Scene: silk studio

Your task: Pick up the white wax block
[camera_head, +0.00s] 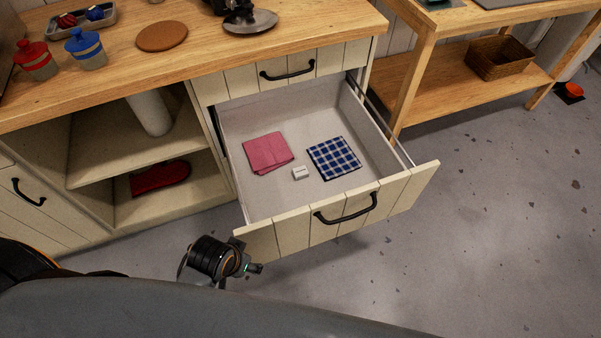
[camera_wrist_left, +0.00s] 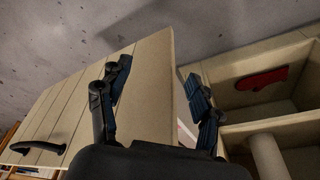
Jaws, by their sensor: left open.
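The small white wax block (camera_head: 301,173) lies in the open drawer (camera_head: 262,205), between a folded pink cloth (camera_head: 267,153) and a blue-and-white checked cloth (camera_head: 334,158). My left gripper (camera_head: 238,264) is outside the drawer, by the left end of its front panel, away from the block. In the left wrist view its two fingers (camera_wrist_left: 158,75) are apart with nothing held, and the panel's end (camera_wrist_left: 150,90) shows behind and between them. I cannot tell whether they touch it. The block is not visible in the left wrist view. My right gripper is not in view.
The drawer front has a dark handle (camera_head: 346,209). The wooden counter (camera_head: 205,50) above holds red and blue jars, a tray and a brown disc. An open shelf at left holds a red mitt (camera_head: 160,178). Clear grey floor (camera_head: 480,240) lies right of the drawer.

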